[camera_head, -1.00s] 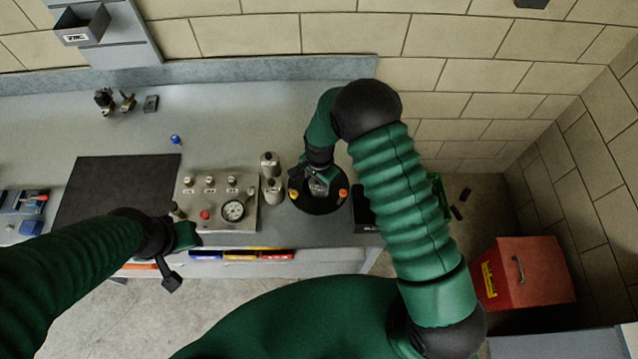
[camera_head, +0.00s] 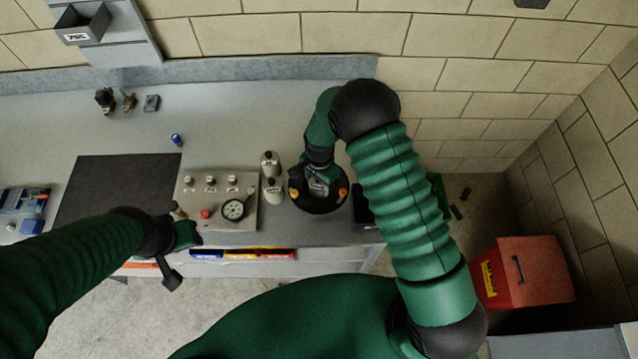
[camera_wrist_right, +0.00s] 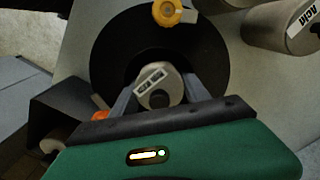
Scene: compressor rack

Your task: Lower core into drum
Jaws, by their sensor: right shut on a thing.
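The black drum (camera_head: 318,208) stands on the bench near its right end, with an orange knob at its right and a yellow one at its left. In the right wrist view the drum (camera_wrist_right: 110,55) shows from above as a round black body with a dark opening. My right gripper (camera_head: 319,186) is over the drum; in the wrist view its fingers (camera_wrist_right: 155,90) are shut on the pale labelled core (camera_wrist_right: 160,84), which lies over the drum's middle. How deep the core sits is hidden. My left gripper (camera_head: 188,234) is by the gauge panel's lower left corner; its jaws are unclear.
Two grey cylinders (camera_head: 271,178) stand close to the left of the drum. The gauge panel (camera_head: 218,190) is farther left. A black box (camera_head: 362,208) is close on the drum's right. A dark mat (camera_head: 115,188) lies farther left.

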